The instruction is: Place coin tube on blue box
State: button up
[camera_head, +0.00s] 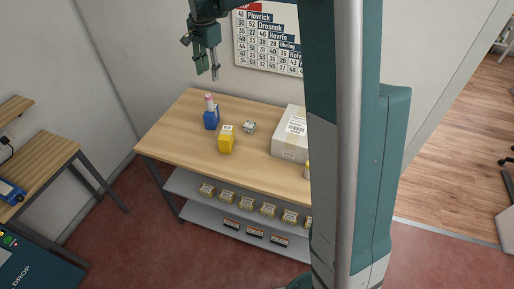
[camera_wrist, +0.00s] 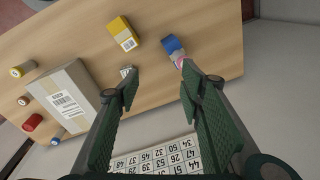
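The coin tube (camera_head: 209,101) is a small pinkish cylinder with a pale lower part. It appears upright on top of the blue box (camera_head: 211,120) near the left of the wooden table. In the wrist view the tube (camera_wrist: 178,62) shows beside my right finger, partly overlapping the blue box (camera_wrist: 172,44). My gripper (camera_head: 208,74) hangs well above the table, higher than the tube and apart from it. In the wrist view my gripper (camera_wrist: 160,85) has its fingers wide apart with nothing between them.
A yellow box (camera_head: 226,140) and a small grey item (camera_head: 249,127) stand to the right of the blue box on the table (camera_head: 180,150). A large white parcel (camera_head: 290,135) stands farther right. Several cylinders (camera_wrist: 33,122) lie around it in the wrist view. A number chart (camera_head: 268,40) hangs behind.

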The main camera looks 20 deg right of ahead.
jog(key=s+r+n+t, duration=0.1)
jog(key=s+r+n, duration=0.25)
jog(key=s, duration=0.85)
jog(key=s+r+n+t, duration=0.2)
jog(key=s+r+n, duration=0.15)
jog(key=s, duration=0.85)
jog(key=s+f+n+t, duration=0.1)
jog(key=s+f+n, duration=0.2)
jog(key=s, duration=0.7)
jog(key=s+f+n+t, duration=0.1)
jog(key=s+f+n, duration=0.2)
jog(key=s, duration=0.8)
jog(key=shift+s+a+f+t, duration=0.15)
jog(key=shift+s+f+t, duration=0.05)
jog(key=shift+f+t, duration=0.2)
